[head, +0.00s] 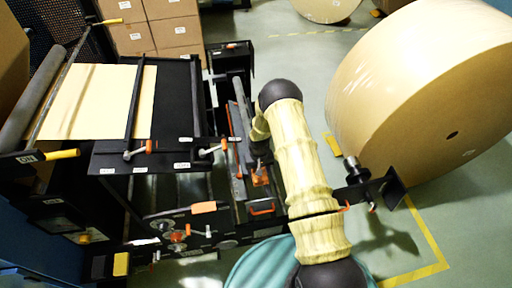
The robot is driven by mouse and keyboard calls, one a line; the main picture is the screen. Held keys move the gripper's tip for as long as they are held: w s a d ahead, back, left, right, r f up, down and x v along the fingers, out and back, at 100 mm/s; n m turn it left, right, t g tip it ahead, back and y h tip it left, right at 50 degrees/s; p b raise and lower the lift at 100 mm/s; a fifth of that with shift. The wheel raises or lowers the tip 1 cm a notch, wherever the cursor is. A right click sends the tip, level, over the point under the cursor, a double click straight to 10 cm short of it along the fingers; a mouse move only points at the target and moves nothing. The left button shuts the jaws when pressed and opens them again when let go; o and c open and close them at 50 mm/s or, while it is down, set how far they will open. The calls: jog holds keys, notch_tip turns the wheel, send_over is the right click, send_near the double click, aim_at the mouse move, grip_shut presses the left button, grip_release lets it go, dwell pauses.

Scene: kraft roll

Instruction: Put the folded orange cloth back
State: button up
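A small orange piece (261,176) shows in the head view just below the end of my arm, over the black machine's right side. It may be the folded orange cloth, but it is too small to be sure. My gripper (261,154) is a dark shape just above it, partly hidden by my pale-sleeved arm. I cannot tell whether its fingers are open, or whether they touch the orange piece. A flat orange patch (204,207) also lies on the machine's front, lower left of my gripper.
The black machine (178,90) with a pale paper sheet (98,100) and orange-handled levers fills the left. A huge kraft roll (425,85) stands at right. A black bracket (375,192) sits right of my arm. Cartons (155,28) stand behind. Floor shows between machine and roll.

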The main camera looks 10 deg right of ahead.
jog(key=s+d+f+b, duration=0.1)
jog(key=s+f+b, duration=0.8)
jog(key=s+f, duration=0.3)
notch_tip(320, 180, down, 3)
jog(key=shift+s+d+r+b, duration=0.1)
jog(key=shift+s+d+b, duration=0.1)
jog(key=shift+b, duration=0.1)
